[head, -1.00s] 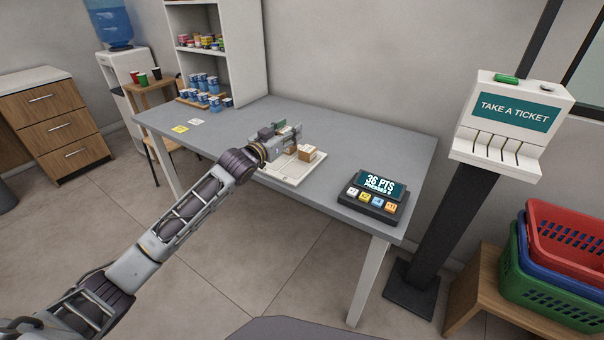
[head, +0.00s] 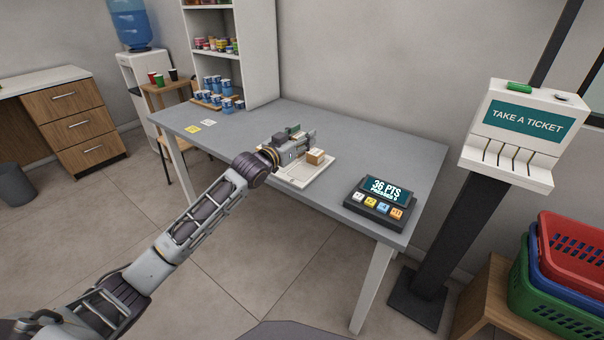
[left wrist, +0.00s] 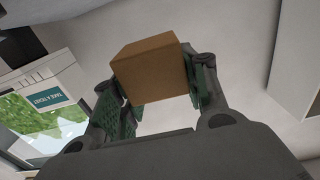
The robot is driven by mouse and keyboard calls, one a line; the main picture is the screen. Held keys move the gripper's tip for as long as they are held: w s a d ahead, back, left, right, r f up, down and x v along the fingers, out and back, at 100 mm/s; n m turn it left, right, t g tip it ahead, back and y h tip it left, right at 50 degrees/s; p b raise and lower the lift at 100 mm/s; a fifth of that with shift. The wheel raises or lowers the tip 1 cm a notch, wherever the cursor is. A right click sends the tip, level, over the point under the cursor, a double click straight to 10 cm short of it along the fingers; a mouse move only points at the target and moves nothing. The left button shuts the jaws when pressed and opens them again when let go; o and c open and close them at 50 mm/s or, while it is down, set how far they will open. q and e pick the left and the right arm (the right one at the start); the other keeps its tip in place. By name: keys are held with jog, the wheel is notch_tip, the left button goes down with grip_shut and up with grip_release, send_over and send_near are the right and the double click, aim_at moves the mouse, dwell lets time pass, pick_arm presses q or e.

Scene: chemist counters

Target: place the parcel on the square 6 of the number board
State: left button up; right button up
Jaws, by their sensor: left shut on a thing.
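The parcel is a small brown box (head: 315,158). It also shows large in the left wrist view (left wrist: 148,72), between the two fingers. My left gripper (head: 302,146) is shut on the parcel. In the head view the gripper and parcel are over a flat, pale board (head: 296,184) on the grey table. This looks like the number board, but its numbers are too small to read and the gripper hides part of it. I cannot tell whether the parcel touches the board. My right gripper is not in view.
A points counter with coloured buttons (head: 376,202) stands right of the board on the grey table (head: 350,140). Blue-and-white cups (head: 215,92) stand at the table's far left, with two paper notes nearby. A ticket stand (head: 518,135) and stacked baskets (head: 570,275) are at the right.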

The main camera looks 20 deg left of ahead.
pick_arm(q)
jog(key=shift+f, duration=0.1)
jog(key=b, duration=0.2)
send_over(299, 173)
jog(key=shift+w+d+f, duration=0.1)
jog(key=shift+d+f, duration=0.05)
jog(key=shift+f, duration=0.85)
jog(key=shift+w+d+f, duration=0.1)
jog(key=shift+f, duration=0.9)
jog(key=shift+w+d+f, duration=0.1)
jog(key=shift+d+f, duration=0.05)
jog(key=shift+f, duration=0.85)
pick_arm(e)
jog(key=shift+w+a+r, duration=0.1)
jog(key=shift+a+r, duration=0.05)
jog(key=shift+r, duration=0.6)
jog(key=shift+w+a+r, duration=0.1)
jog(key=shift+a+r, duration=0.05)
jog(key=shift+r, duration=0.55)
pick_arm(q)
jog(key=shift+f, duration=2)
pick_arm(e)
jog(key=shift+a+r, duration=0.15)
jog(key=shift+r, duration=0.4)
pick_arm(q)
jog(key=o, duration=1)
